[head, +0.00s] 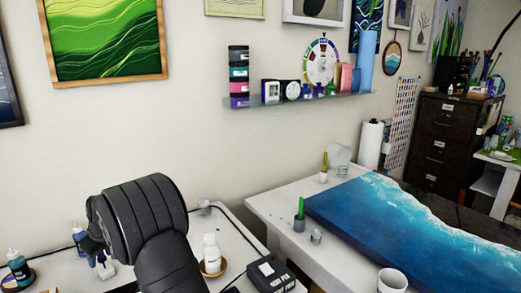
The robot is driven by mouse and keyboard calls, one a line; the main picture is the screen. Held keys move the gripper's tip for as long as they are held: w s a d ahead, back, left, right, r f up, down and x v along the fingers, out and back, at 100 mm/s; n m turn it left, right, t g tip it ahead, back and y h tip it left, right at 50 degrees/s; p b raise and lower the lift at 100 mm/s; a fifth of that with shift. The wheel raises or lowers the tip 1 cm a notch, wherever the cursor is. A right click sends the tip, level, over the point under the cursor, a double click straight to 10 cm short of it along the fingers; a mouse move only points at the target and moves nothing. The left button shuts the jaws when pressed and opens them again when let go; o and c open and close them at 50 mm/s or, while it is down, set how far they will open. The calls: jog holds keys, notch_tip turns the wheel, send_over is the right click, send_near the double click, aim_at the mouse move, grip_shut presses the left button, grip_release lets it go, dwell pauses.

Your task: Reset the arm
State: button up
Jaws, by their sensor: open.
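My arm rises from the bottom of the head view, its thick dark links bent over the white table on the left. My gripper (94,246) shows only in part at the left side of the arm, dark and small, mostly hidden behind my own link. It is open, and I see nothing held in it. It is close to small bottles on the white table, among them a white-labelled one (106,266) just below it. Whether it touches them I cannot tell.
A white bottle (211,253) on a wooden coaster and a black device (270,274) stand right of my arm. Dropper bottles (19,267) stand at far left. A second table (275,212) holds a blue resin panel (390,225), cups and a white mug (391,281).

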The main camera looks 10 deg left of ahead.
jog(key=shift+r, duration=1.85)
